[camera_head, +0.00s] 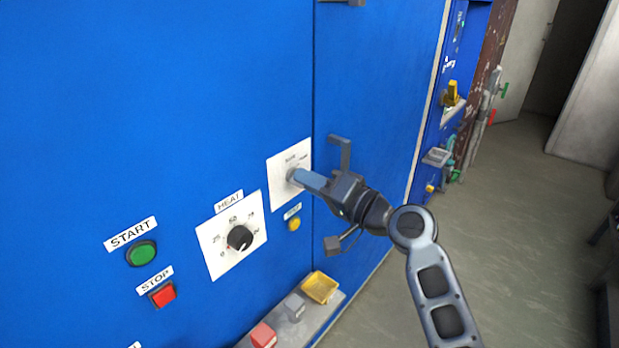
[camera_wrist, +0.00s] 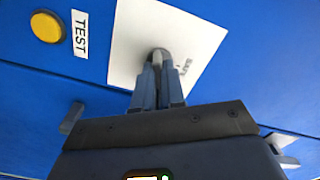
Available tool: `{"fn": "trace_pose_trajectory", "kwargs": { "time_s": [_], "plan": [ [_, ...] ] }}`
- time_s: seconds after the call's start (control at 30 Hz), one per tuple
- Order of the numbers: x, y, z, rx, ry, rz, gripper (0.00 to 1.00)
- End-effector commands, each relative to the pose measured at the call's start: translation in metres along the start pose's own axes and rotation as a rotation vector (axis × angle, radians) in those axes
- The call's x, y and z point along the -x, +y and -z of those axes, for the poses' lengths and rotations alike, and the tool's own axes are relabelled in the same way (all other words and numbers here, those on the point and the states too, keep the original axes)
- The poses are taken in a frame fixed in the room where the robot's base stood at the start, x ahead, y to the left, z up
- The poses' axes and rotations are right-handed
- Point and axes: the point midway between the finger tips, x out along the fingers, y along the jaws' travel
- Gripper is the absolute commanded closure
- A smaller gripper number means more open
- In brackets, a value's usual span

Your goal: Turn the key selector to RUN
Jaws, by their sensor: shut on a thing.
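The key selector (camera_head: 291,172) sits on a white plate (camera_head: 277,190) on the blue cabinet front, mostly hidden by my fingers in the head view. My gripper (camera_head: 299,177) reaches it from the right and is shut on it. In the wrist view the grey rounded selector (camera_wrist: 159,54) shows between my two fingertips (camera_wrist: 158,73) on the white plate (camera_wrist: 128,35). Small lettering on the plate is too blurred to read surely, so I cannot tell which position the selector points to.
A yellow TEST button (camera_wrist: 47,27) is beside the plate. The HEAT dial (camera_head: 239,238), green START button (camera_head: 141,253) and red STOP button (camera_head: 162,294) are left. A dark door handle (camera_head: 340,150) stands close to my gripper. A ledge with small blocks and a yellow tray (camera_head: 320,287) is below.

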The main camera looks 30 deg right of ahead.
Motion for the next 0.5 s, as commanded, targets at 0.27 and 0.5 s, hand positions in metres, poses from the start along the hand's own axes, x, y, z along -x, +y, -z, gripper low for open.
{"fn": "trace_pose_trajectory", "kwargs": {
  "time_s": [0.27,0.5],
  "plan": [
    [-0.0015,-0.0017,0.0010,-0.011,0.003,0.004,1.00],
    [-0.0016,-0.0019,0.0011,-0.011,0.003,0.004,0.86]
  ]
}}
